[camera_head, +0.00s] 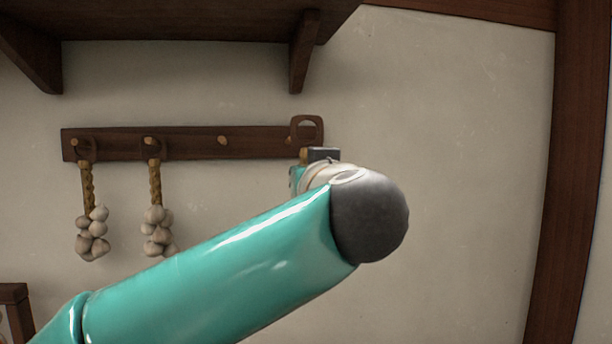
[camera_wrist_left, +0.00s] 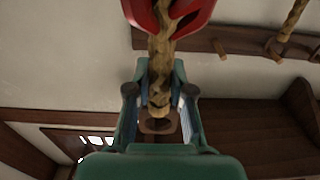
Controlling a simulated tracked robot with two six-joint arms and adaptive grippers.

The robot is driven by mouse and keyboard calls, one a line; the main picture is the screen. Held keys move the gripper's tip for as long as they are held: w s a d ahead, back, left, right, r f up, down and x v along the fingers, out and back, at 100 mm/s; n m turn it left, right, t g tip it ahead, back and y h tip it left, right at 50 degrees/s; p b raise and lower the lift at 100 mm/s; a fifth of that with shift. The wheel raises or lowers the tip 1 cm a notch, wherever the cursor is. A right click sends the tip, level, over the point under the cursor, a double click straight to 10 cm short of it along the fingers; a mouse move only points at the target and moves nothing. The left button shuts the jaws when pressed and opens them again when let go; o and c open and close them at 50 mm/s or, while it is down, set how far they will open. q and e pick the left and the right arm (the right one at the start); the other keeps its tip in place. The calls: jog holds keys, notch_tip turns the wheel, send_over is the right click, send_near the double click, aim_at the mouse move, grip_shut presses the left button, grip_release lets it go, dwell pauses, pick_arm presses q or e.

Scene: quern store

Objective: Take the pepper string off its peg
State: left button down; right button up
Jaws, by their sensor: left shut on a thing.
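The pepper string shows in the left wrist view as a red pepper (camera_wrist_left: 172,15) at the top edge, below it in the picture a tan braid, then a brown hanging loop. In the head view only its loop (camera_head: 306,121) and a bit of braid show, at the right end of the peg rail (camera_head: 190,143). The loop reaches above the rail's top edge, higher than the other strings' loops. My left gripper (camera_wrist_left: 160,85) is shut on the braid just under the loop; it also shows in the head view (camera_head: 312,158). My arm hides the peppers there. Whether the loop is clear of its peg, I cannot tell.
Two garlic strings (camera_head: 93,232) (camera_head: 157,230) hang from the left pegs. The peg (camera_head: 222,140) between them and the pepper string is empty. A shelf (camera_head: 190,20) with brackets (camera_head: 303,52) is above the rail. A wooden post (camera_head: 575,170) stands right; the wall before it is bare.

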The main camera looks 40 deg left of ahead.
pick_arm(q)
jog(key=shift+d+r, duration=0.1)
dwell(0.5)
jog(key=shift+p+v, duration=0.35)
jog(key=shift+v, duration=2.3)
jog(key=shift+s+r, duration=0.1)
jog(key=shift+r, duration=0.05)
jog(key=p+v, duration=0.1)
jog(key=v, duration=0.5)
